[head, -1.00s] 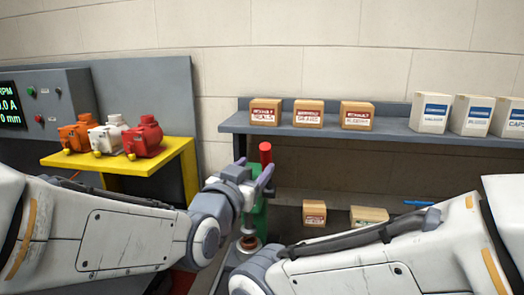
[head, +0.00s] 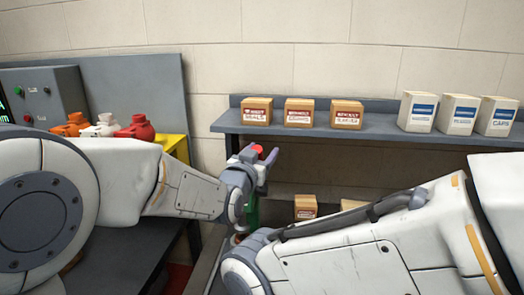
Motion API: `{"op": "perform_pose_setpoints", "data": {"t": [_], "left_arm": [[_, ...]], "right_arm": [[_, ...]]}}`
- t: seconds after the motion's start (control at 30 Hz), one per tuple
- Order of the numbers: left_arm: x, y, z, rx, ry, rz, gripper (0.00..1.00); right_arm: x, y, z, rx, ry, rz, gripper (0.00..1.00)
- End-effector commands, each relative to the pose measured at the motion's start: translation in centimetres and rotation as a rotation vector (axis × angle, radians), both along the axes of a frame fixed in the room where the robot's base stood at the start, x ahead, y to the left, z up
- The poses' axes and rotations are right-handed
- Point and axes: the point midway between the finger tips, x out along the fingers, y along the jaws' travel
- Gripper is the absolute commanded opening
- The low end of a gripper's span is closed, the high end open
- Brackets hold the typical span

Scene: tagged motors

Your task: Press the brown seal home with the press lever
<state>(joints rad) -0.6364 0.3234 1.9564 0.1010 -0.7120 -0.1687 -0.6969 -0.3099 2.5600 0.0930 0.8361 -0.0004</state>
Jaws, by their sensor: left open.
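The press lever's red knob (head: 258,150) shows at the middle of the head view, above the green press body (head: 252,212). My left gripper (head: 262,163) is open at the knob, with a finger to either side of it in the picture; whether they touch it I cannot tell. The gripper hides the lower part of the knob and the lever below it. A small brownish patch low at the press may be the brown seal, but my arms cover most of that spot. My right arm crosses the lower right; its gripper is not in view.
A grey shelf (head: 380,137) at the back right holds several labelled cardboard and white boxes. Another small box (head: 305,207) stands below it. My right arm lies close before the press.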

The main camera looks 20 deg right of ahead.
Motion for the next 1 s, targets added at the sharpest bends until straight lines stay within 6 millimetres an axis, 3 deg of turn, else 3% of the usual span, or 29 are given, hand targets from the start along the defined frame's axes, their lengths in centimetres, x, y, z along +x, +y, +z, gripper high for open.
{"op": "perform_pose_setpoints", "data": {"t": [0.07,0.2,0.23,1.0], "left_arm": [[-0.02,0.01,-0.01,0.000,0.000,0.000,0.63],[-0.03,0.01,-0.01,0.000,0.000,0.000,0.09],[-0.03,0.01,-0.01,0.000,0.000,0.000,0.00],[-0.08,-0.01,-0.02,0.001,0.001,-0.001,0.00]], "right_arm": [[0.00,0.00,-0.02,0.000,0.000,0.000,0.00],[0.00,0.00,-0.01,0.000,0.000,0.000,0.00],[0.00,0.00,-0.01,0.000,0.000,0.000,0.00],[0.00,0.00,-0.01,0.000,0.000,0.000,0.00]]}}
